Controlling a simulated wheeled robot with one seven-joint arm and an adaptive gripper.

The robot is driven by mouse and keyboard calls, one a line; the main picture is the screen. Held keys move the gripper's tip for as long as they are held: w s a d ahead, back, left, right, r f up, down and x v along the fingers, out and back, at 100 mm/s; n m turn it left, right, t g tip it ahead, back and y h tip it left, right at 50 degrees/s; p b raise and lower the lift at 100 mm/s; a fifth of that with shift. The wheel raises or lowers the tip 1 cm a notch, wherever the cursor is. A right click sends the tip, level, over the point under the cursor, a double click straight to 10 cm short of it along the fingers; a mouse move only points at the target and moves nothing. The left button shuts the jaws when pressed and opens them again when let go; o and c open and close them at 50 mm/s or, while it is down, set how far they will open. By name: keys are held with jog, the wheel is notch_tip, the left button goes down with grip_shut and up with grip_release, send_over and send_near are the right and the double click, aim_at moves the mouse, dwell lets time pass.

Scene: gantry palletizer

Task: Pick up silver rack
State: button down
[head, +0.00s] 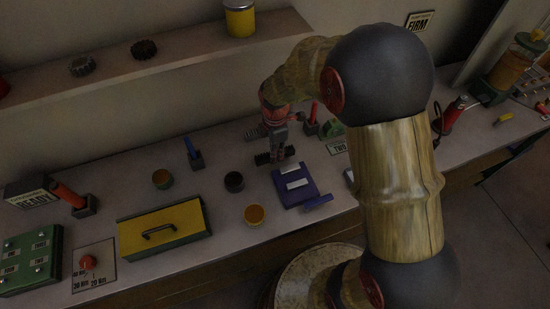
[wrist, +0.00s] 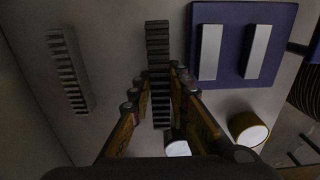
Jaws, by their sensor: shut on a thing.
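My gripper (wrist: 160,88) points down at the bench and is shut on a dark grey toothed rack (wrist: 158,50), which runs lengthwise between the fingers. In the head view my gripper (head: 276,150) is at the back middle of the bench, with the dark rack (head: 263,158) at its tips. I cannot tell whether the rack is clear of the surface. A lighter, silver-grey toothed rack (wrist: 69,70) lies apart, left of the fingers; it shows behind my gripper in the head view (head: 252,132).
A blue tray (wrist: 245,72) with two pale bars lies right of the fingers. Yellow (head: 254,214) and dark (head: 234,181) round cups stand close by. A green toolbox (head: 162,231) with a yellow lid is further left. A shelf (head: 190,45) overhangs the back.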

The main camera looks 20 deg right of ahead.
jog(key=shift+f+b, duration=0.35)
jog(key=shift+f, duration=1.15)
jog(key=shift+f, duration=0.15)
jog(key=c, duration=2)
grip_release()
